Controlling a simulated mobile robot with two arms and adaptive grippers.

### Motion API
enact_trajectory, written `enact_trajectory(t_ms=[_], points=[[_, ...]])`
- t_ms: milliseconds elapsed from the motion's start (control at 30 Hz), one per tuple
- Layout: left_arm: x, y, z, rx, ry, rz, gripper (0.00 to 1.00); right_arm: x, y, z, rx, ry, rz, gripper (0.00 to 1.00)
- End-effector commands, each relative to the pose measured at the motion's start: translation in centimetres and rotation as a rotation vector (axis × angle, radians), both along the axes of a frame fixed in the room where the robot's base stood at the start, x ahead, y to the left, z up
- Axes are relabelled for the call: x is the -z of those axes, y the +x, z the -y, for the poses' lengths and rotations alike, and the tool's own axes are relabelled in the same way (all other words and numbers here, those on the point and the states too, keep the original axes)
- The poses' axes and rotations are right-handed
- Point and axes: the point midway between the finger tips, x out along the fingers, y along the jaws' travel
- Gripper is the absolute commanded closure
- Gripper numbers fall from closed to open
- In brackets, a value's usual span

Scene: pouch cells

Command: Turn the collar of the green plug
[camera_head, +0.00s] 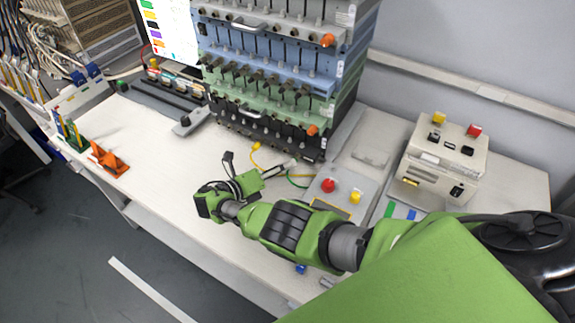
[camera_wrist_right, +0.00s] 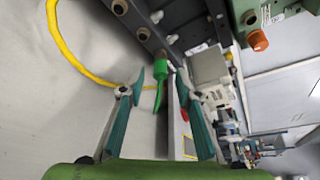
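The green plug (camera_wrist_right: 160,68) shows in the right wrist view, at the edge of the dark panel, with its green tail pointing back toward my gripper. My right gripper (camera_wrist_right: 162,84) is open, with one teal finger on each side of the plug. A gap shows between the plug and each finger; whether a finger touches it further in I cannot tell. In the head view my right gripper (camera_head: 284,168) reaches toward the foot of the rack, beside a green cable (camera_head: 298,183). The plug itself is not clearly seen there. My left gripper is not in view.
The tall cell rack (camera_head: 270,75) stands at the back. A yellow cable (camera_wrist_right: 62,45) lies left of the gripper. A box with red and yellow buttons (camera_head: 335,190) lies close to my right arm. Orange holders (camera_head: 108,160) stand at the left; the table between is mostly clear.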

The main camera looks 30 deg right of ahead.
Motion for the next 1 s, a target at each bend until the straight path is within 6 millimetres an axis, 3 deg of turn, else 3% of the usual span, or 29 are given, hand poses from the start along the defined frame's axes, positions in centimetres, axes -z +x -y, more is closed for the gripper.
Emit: enact_trajectory(t_ms=[200,333,1000], points=[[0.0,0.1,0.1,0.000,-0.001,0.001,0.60,-0.9,-0.7,-3.7,-0.003,0.002,-0.002,0.69],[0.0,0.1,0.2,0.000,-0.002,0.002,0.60,-1.2,-1.0,-4.9,-0.002,0.000,-0.001,0.69],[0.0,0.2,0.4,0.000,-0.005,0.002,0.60,-1.3,-1.1,-5.2,0.000,0.000,-0.001,0.69]])
